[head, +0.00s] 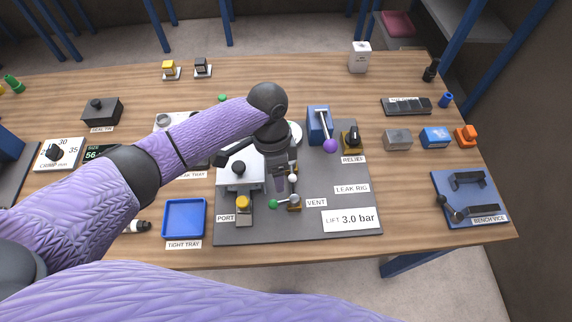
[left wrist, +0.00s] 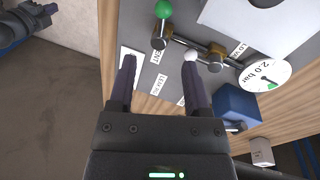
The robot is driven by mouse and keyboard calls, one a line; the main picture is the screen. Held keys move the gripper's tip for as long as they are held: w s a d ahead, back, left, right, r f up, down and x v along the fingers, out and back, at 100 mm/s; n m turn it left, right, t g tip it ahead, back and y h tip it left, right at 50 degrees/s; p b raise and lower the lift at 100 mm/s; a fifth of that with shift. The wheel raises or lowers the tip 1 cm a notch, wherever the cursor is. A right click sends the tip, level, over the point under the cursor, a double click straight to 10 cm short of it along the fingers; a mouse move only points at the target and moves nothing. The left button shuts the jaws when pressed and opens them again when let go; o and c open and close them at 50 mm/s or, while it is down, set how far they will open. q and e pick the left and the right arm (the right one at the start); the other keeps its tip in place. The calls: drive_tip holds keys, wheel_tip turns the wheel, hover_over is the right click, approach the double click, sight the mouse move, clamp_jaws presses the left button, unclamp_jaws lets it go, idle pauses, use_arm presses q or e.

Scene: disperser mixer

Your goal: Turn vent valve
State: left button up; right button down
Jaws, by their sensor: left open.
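The vent valve (head: 294,201) is a small brass body on the grey leak rig board, with a lever ending in a green ball (head: 273,204). The VENT label (head: 316,202) is to its right. My left gripper (head: 281,186) points down over the rig, just behind the vent valve, and partly hides the pipework. In the left wrist view its two fingers (left wrist: 160,68) are apart with nothing held between them. The brass vent body (left wrist: 160,42) and green ball (left wrist: 163,9) show beyond the fingertips. I cannot tell the fingertips' height. My right gripper is out of view.
A white ball (left wrist: 190,55) on a second brass fitting and a gauge (left wrist: 264,76) marked 2.0 bar are close by. A blue block with a purple-knobbed lever (head: 330,146) and the relief valve (head: 352,138) stand behind right.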

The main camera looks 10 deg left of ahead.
use_arm(q)
drive_tip(key=w, duration=0.1)
drive_tip(key=b, duration=0.2)
hover_over(279, 202)
drive_tip(key=f, duration=0.5)
drive_tip(key=shift+w+a, duration=0.3)
drive_tip(key=shift+w, duration=0.1)
drive_tip(key=x, duration=0.3)
drive_tip(key=shift+w+f, duration=0.1)
drive_tip(key=shift+f, duration=0.1)
drive_tip(key=shift+f+b, duration=0.35)
drive_tip(key=shift+f, duration=0.2)
drive_tip(key=shift+c, duration=0.5)
clamp_jaws()
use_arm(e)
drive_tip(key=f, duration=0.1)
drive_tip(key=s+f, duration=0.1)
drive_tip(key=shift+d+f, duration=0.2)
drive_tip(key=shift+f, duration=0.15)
